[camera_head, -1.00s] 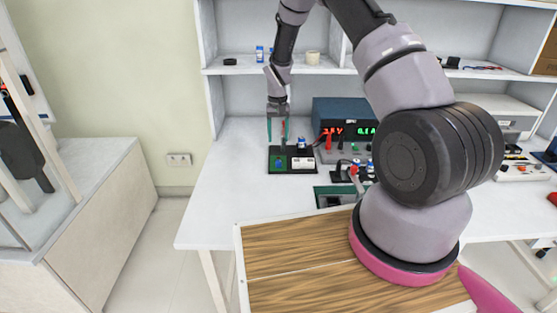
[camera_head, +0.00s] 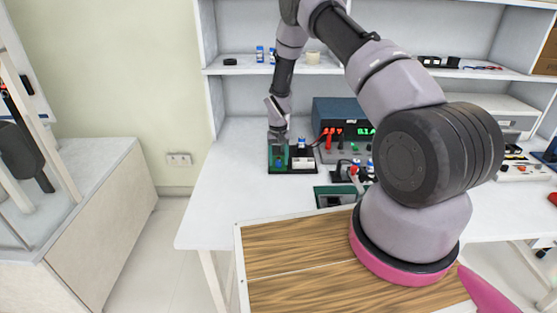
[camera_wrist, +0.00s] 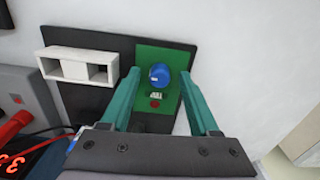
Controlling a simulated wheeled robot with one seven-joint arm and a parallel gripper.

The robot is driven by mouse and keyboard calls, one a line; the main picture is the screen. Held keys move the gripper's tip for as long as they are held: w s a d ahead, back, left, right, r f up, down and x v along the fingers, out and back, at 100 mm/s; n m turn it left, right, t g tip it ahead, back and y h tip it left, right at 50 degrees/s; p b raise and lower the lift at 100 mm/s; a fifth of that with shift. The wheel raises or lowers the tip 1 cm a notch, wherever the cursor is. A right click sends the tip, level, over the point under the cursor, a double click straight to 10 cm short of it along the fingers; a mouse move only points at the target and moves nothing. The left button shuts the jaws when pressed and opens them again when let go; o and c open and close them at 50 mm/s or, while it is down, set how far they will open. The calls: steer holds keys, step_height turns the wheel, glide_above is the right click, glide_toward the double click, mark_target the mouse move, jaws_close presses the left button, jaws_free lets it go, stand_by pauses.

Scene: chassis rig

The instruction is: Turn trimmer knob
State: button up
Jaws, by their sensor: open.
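The trimmer knob (camera_wrist: 159,74) is a small blue round part on a green board (camera_wrist: 176,58), which sits on a black base plate (camera_wrist: 125,46). A small white part and a red part (camera_wrist: 155,104) lie just below the knob in the wrist view. My gripper (camera_wrist: 159,72) is open, with its two teal fingers on either side of the knob and gaps between them and it. In the head view my gripper (camera_head: 278,164) points down over the green board, and the fingers partly cover the knob.
A white block with openings (camera_wrist: 78,65) is beside the green board on the base plate. A blue power supply (camera_head: 342,115) with red leads stands behind on the right. Another green board (camera_head: 335,196) lies nearer the table front. The white tabletop (camera_head: 225,185) is clear to the left.

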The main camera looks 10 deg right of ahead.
mark_target(278, 161)
steer(key=shift+c, duration=0.4)
jaws_close()
steer(key=shift+n, duration=1.2)
steer(key=shift+o, duration=0.4)
jaws_free()
steer(key=shift+r, duration=0.1)
step_height(278, 161, up, 11)
steer(key=shift+f, duration=0.2)
steer(key=shift+r, duration=0.1)
